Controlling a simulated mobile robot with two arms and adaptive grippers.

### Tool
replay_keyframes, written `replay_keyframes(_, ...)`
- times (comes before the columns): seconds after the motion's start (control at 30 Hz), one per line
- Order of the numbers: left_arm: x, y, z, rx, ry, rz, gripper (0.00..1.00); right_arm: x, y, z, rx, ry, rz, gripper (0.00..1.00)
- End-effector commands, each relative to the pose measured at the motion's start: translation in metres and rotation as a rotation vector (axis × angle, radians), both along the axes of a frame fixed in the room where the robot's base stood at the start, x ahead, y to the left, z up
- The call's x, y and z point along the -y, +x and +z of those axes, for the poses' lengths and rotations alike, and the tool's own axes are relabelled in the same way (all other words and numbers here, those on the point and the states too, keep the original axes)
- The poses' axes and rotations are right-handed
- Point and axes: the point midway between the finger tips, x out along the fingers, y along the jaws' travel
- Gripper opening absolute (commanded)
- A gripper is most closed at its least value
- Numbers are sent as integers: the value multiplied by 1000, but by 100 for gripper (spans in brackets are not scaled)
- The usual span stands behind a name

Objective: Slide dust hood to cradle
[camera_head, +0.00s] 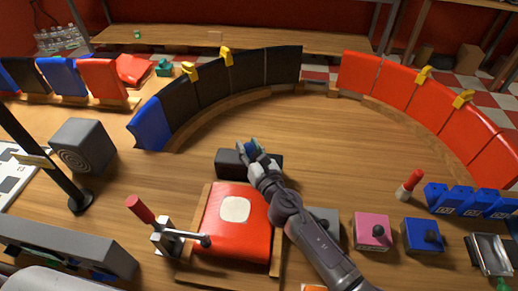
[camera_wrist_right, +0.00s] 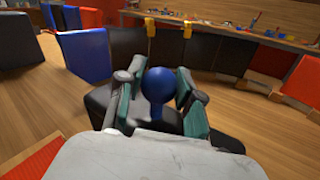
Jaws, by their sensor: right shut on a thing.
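A low black block (camera_head: 231,165) with a blue ball knob (camera_wrist_right: 158,84) stands on the wooden table behind the red pad; it looks like the dust hood. My right gripper (camera_head: 251,149) comes down over it from the front right. Its green-padded fingers (camera_wrist_right: 157,100) are shut on the knob, one on each side. The fingers and hand hide part of the block's top. I cannot tell for certain which thing is the cradle. My left gripper is not in view.
A red pad (camera_head: 232,240) in a wooden frame lies in front, beside a red-handled lever clamp (camera_head: 163,236). Curved rows of black panels (camera_head: 214,89) and red panels (camera_head: 433,101) stand behind. Pink (camera_head: 371,230) and blue (camera_head: 420,237) blocks are at right. The table's middle is clear.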

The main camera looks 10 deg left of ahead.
Motion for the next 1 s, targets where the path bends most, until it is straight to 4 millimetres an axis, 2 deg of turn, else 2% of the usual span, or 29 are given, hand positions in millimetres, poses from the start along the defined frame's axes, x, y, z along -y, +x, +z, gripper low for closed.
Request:
replay_keyframes(0.33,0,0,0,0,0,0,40,-5,-2,2,1,5,7,0)
replay_keyframes(0.37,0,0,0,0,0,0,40,-5,-2,2,1,5,8,37)
replay_keyframes(0.5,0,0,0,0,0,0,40,-5,-2,2,1,5,7,60)
replay_keyframes(0.83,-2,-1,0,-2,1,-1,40,-2,-2,0,0,3,5,61)
replay_keyframes(1.0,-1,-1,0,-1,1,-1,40,10,-17,0,2,0,4,61)
